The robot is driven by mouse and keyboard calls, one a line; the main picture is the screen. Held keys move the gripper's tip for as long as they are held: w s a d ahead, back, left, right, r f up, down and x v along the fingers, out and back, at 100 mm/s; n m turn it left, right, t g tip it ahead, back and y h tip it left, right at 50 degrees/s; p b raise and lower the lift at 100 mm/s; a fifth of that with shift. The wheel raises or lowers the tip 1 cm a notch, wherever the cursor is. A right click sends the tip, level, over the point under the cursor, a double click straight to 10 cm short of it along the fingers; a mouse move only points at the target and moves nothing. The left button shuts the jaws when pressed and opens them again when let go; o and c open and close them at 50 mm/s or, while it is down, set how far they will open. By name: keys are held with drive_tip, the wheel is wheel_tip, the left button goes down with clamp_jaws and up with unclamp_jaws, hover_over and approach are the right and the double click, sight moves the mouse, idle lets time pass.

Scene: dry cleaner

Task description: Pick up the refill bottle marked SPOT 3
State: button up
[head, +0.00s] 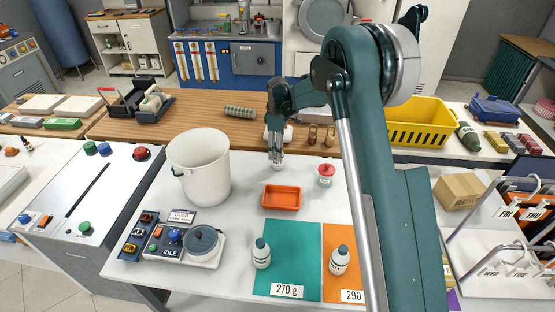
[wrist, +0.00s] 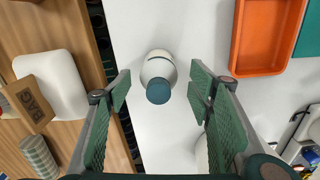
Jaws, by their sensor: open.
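A white bottle with a teal cap (wrist: 158,68) stands on the white table, seen from above in the wrist view. My gripper (wrist: 160,84) is open, with one finger to each side of the bottle and neither touching it. In the head view my gripper (head: 276,158) points down behind the orange tray, largely covering this bottle. Two similar bottles stand in front: one on the teal mat (head: 262,252), one on the orange mat (head: 340,260). I cannot read a SPOT 3 marking on any bottle.
An orange tray (head: 282,198) lies just in front of my gripper. A white bucket (head: 199,168) stands to the left and a red-lidded jar (head: 326,176) to the right. A scale-like device (head: 203,241) sits front left. The wooden counter (head: 200,127) is behind.

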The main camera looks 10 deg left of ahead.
drive_tip(key=shift+f, duration=0.8)
drive_tip(key=shift+f, duration=0.1)
drive_tip(key=shift+w+a+f+b, duration=0.1)
drive_tip(key=shift+f+b, duration=0.25)
drive_tip(key=shift+f, duration=2.15)
drive_tip(key=c, duration=1.1)
